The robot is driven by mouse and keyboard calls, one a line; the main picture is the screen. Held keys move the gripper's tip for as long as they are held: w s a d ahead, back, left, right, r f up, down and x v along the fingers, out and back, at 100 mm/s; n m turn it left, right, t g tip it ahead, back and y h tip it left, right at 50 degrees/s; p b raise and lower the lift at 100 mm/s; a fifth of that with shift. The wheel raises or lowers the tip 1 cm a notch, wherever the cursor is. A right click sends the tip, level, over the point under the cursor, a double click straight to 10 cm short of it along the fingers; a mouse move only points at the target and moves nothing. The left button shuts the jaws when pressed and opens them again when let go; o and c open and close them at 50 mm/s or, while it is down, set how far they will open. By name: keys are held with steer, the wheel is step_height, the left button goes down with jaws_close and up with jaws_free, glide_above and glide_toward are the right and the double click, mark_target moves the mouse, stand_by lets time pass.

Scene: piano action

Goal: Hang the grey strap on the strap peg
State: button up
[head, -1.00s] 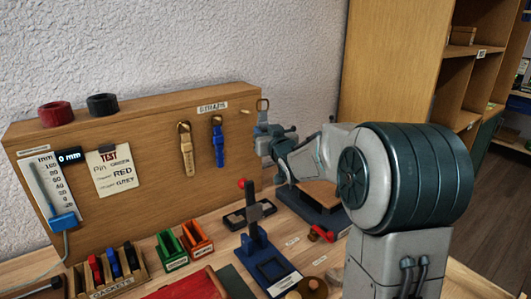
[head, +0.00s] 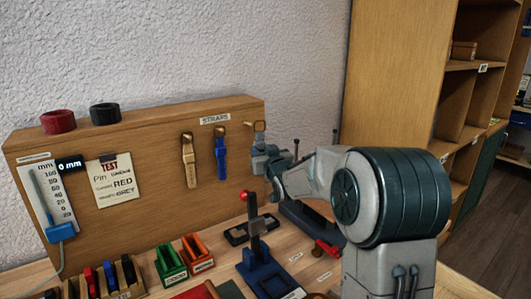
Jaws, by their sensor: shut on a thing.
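The strap peg (head: 248,124) is a short wooden peg near the right end of the wooden panel, under the "STRAPS" label. My gripper (head: 262,148) is upright just below and right of the peg, shut on the grey strap. Only the strap's squarish metal loop (head: 260,126) shows clearly above the jaws. The loop is at about peg height, close to the peg's right end. I cannot tell whether the peg passes through it. The rest of the grey strap is hidden by the jaws or too small to tell.
A tan strap (head: 189,160) and a blue strap (head: 220,154) hang left of the peg. Below stands a blue stand with a red knob (head: 243,196). Coloured bins (head: 197,252) and a gasket rack (head: 105,280) are on the bench at left.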

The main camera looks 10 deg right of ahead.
steer(key=w, duration=0.2)
steer(key=w+a+p, duration=0.1)
steer(key=w+a+f, duration=0.1)
steer(key=w, duration=0.1)
steer(key=shift+w+a+f, duration=0.1)
steer(key=shift+w+a, duration=0.05)
steer(key=shift+w, duration=0.15)
steer(key=shift+w+a+f+b, duration=0.1)
steer(key=shift+w+f+b, duration=0.05)
steer(key=shift+w+b, duration=0.2)
stand_by(0.3)
stand_by(0.5)
steer(key=o, duration=1)
steer(key=shift+o, duration=0.2)
